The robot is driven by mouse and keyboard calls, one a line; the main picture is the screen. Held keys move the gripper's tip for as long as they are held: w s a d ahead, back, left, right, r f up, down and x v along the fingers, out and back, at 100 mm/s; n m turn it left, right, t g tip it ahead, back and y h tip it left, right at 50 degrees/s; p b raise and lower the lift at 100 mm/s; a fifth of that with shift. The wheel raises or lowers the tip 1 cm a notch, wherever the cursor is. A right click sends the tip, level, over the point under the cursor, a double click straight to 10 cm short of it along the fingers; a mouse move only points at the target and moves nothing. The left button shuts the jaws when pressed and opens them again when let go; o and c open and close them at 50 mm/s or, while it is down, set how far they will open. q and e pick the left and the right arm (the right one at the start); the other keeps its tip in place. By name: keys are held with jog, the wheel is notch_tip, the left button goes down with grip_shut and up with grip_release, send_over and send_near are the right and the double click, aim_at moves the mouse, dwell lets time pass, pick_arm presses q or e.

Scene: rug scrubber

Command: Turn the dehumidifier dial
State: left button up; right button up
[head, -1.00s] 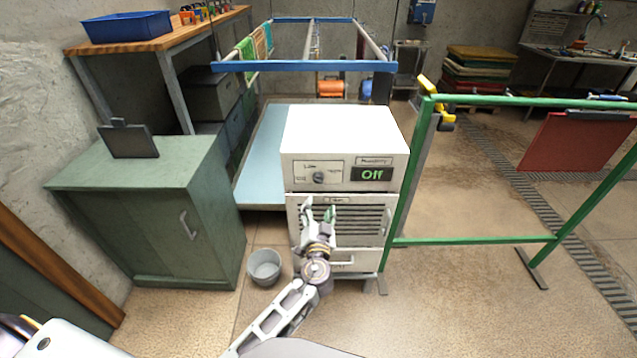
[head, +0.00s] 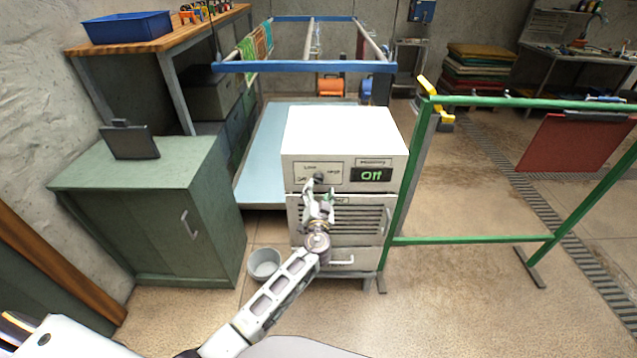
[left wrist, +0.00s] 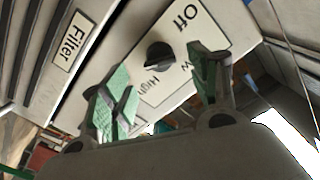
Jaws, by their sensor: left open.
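The white dehumidifier (head: 340,132) stands in the middle of the head view, its display (head: 371,175) reading "Off". Its dark round dial (head: 319,178) sits on a labelled plate at the upper left of the front. In the left wrist view the dial (left wrist: 159,55) shows near "Off", "High" and a partly hidden label. My left gripper (head: 318,188) is open in front of the dial, just below it in the head view. In the left wrist view the green-padded fingers (left wrist: 163,90) stand apart, with the dial beyond and between them. They appear not to touch it. My right gripper is not in view.
A green cabinet (head: 150,215) stands at the left and a grey bucket (head: 264,264) is on the floor beside the dehumidifier. A green frame (head: 480,241) stands close on the right. A blue-railed rack (head: 300,66) is behind. Open floor lies at the front right.

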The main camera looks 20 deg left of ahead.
aim_at(319, 183)
pick_arm(q)
jog(key=shift+x, duration=2.3)
jog(key=shift+w+p, duration=0.2)
jog(key=shift+p, duration=0.1)
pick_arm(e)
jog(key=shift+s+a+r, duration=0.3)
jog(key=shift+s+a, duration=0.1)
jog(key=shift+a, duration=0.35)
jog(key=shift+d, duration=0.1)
